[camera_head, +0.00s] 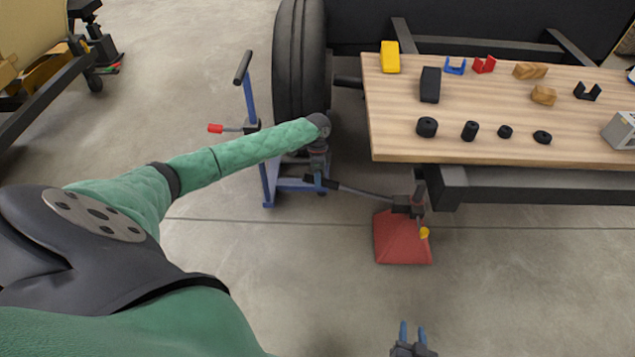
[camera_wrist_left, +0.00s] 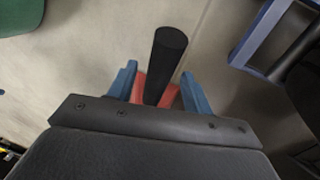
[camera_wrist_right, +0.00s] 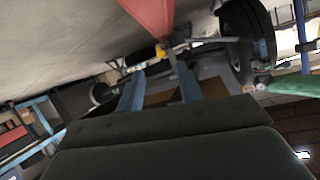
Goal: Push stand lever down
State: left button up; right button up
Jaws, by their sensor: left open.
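The red pyramid stand (camera_head: 402,240) is on the floor below the workbench's front left corner. A thin lever (camera_head: 362,192) with a black grip runs left from its top. My left gripper (camera_head: 319,168) is over the grip end. In the left wrist view the black grip (camera_wrist_left: 165,65) lies between the open blue fingers (camera_wrist_left: 157,90), with red behind it. Contact cannot be told. My right gripper (camera_head: 412,332) is open and empty near the bottom edge. The right wrist view shows the stand (camera_wrist_right: 150,12) beyond its fingers (camera_wrist_right: 160,90).
A blue frame (camera_head: 268,165) with a black handle and red-tipped arm stands left of the tyre (camera_head: 300,60). A wooden workbench (camera_head: 400,145) with small blocks and black cylinders is at right. The floor (camera_head: 300,270) in front is clear.

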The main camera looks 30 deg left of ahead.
pick_arm(q)
jog(key=shift+s+d+f, duration=0.1)
jog(key=shift+s+f, duration=0.05)
jog(key=shift+f, duration=0.5)
jog(key=shift+s+d+f, duration=0.1)
jog(key=shift+f, duration=0.55)
pick_arm(e)
jog(key=shift+t, duration=0.7)
jog(key=shift+w+a+r, duration=0.1)
jog(key=shift+w+r, duration=0.2)
jog(key=shift+r, duration=0.3)
jog(key=shift+w+d+r, duration=0.1)
jog(key=shift+w+r, duration=0.15)
jog(key=shift+r, duration=0.4)
jog(key=shift+w+a+r, duration=0.1)
jog(key=shift+w+r, duration=0.2)
jog(key=shift+r, duration=0.3)
pick_arm(q)
grip_shut()
